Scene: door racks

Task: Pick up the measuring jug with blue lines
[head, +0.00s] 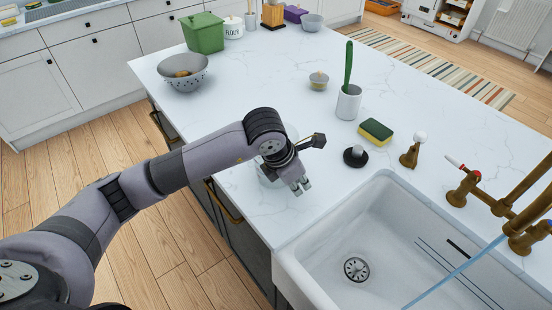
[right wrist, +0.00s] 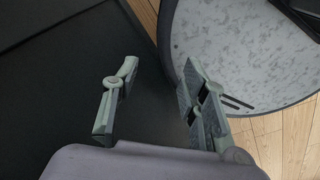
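A pale, see-through vessel (head: 264,178), which may be the measuring jug, stands on the white countertop near its front edge. My left wrist and forearm hide most of it, and I see no blue lines on it. My left gripper (head: 301,187) points down over the counter at the vessel's right side. Its fingertips are small and partly turned away, so I cannot tell whether they are open or touch the vessel. My right gripper (right wrist: 157,108) is open and empty in the right wrist view, away from the counter.
A white sink (head: 330,245) lies at front right, with brass taps (head: 468,188) beside it. A sponge (head: 376,131), a dark stopper-like object (head: 355,156) and a white cup with a green-handled brush (head: 348,103) stand beyond the gripper. A grey colander (head: 184,80) stands back left. The counter's middle is clear.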

